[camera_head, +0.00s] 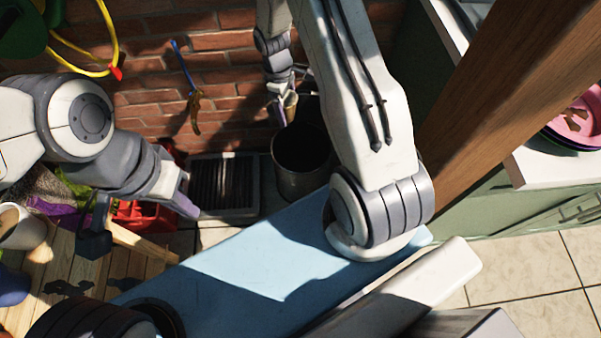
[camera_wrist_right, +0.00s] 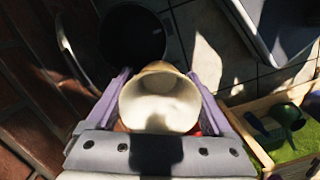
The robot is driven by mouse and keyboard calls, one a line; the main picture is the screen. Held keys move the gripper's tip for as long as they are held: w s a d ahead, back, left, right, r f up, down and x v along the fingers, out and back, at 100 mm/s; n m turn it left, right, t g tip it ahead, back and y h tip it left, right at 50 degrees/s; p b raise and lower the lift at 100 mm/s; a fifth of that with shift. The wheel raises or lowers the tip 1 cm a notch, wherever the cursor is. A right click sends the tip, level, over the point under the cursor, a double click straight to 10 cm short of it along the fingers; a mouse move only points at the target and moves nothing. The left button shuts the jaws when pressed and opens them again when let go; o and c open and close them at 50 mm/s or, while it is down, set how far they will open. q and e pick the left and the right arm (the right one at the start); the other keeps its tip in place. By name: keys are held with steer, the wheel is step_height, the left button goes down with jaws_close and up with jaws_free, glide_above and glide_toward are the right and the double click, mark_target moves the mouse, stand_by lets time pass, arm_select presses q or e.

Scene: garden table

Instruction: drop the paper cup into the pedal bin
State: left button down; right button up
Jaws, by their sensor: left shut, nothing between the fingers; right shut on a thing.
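The pale paper cup (camera_wrist_right: 160,104) sits between the two fingers of my right gripper (camera_wrist_right: 160,92), which is shut on it; the right wrist view looks into its open mouth. In the head view the cup (camera_head: 290,104) is small and partly hidden by my right gripper (camera_head: 284,108). The pedal bin (camera_head: 298,184) stands open below and slightly nearer than the gripper, its dark mouth facing up. The bin's dark opening (camera_wrist_right: 132,38) also shows just beyond the cup in the right wrist view. My left gripper (camera_head: 182,204) is shut and empty, left of the bin.
A red crate (camera_head: 146,217) and a dark slatted tray (camera_head: 224,184) lie left of the bin. A pale pot (camera_head: 22,228) stands on wooden slats at far left. A brick wall (camera_head: 140,100) rises behind. A wooden post (camera_head: 490,110) and pink plates (camera_head: 577,128) are right.

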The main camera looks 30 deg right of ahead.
steer(key=w+d+f+n+b, duration=0.1)
steer(key=d+f+n+b, duration=0.1)
steer(key=f+b, duration=0.7)
steer(key=w+d+f+n+b, duration=0.2)
steer(key=d+f+n+b, duration=0.1)
steer(key=f+b, duration=0.7)
steer(key=w+d+f+n+b, duration=0.1)
steer(key=d+f+n+b, duration=0.2)
steer(key=f+b, duration=0.6)
step_height(320, 180, down, 4)
steer(key=shift+w+d+t+h, duration=0.3)
steer(key=shift+w+d+t, duration=0.1)
steer(key=shift+d, duration=0.6)
steer(key=o, duration=1)
steer(key=shift+o, duration=0.2)
steer(key=shift+r, duration=0.1)
step_height(320, 180, up, 10)
steer(key=a+p, duration=0.1)
steer(key=p, duration=0.3)
steer(key=shift+p, duration=0.3)
steer(key=shift+w+a+r, duration=0.1)
